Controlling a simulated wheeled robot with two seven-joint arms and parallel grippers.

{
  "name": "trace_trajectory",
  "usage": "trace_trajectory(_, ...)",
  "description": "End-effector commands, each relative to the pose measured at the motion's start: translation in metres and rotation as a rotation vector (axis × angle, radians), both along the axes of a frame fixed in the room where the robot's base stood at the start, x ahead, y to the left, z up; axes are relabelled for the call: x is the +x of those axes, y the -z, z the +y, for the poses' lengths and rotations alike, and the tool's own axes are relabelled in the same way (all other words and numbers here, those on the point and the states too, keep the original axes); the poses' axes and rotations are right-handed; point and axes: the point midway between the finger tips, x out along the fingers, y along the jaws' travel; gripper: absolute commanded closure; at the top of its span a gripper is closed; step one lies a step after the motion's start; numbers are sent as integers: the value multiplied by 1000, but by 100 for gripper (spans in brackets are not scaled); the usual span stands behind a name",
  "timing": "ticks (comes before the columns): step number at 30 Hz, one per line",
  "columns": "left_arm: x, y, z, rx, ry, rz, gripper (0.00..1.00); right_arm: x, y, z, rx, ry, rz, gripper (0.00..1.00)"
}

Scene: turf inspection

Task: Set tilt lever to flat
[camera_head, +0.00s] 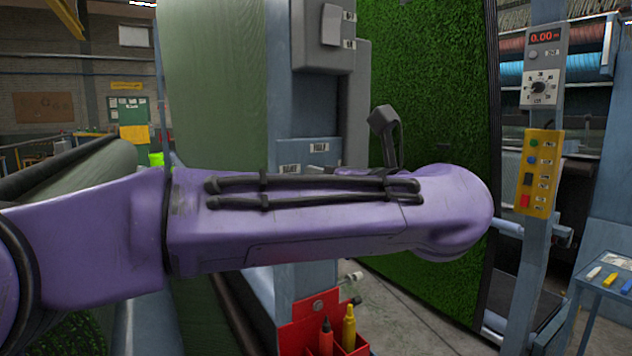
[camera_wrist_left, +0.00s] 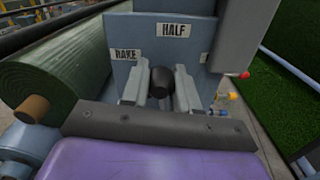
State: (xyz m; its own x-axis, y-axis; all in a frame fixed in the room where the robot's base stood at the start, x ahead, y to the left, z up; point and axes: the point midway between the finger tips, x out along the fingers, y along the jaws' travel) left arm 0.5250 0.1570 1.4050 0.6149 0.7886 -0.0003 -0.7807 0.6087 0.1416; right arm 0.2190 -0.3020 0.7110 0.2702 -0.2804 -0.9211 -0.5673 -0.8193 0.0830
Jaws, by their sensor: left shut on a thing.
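The tilt lever's black knob (camera_wrist_left: 160,86) sits between the two grey fingers of my left gripper (camera_wrist_left: 160,92) in the left wrist view. The gripper is shut on it. The knob stands below the HALF label (camera_wrist_left: 173,30) and right of the RAKE label (camera_wrist_left: 130,54) on the blue-grey lever panel (camera_wrist_left: 148,48). A FLAT label cannot be read; the lever's shaft is hidden. In the head view my purple left arm crosses in front of the blue-grey post (camera_head: 318,115), and the lever and fingers cannot be made out. My right gripper is not in view.
A green turf sheet (camera_head: 435,90) hangs right of the post. A turf roll (camera_wrist_left: 60,70) lies left of the panel. A yellow button box (camera_head: 540,172) and dial unit (camera_head: 543,75) stand at the right.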

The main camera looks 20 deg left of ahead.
Motion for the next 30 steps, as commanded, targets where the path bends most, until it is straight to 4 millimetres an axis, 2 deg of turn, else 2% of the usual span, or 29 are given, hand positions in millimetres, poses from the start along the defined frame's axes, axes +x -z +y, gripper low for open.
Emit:
trace_trajectory(12,17,-2,-13,123,1,154,100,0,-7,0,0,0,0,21)
trace_trajectory(28,19,-1,-15,141,0,177,100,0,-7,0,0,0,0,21)
trace_trajectory(29,19,-1,-15,141,0,177,68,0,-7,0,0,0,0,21)
trace_trajectory(30,19,-1,-15,141,0,177,55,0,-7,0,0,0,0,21)
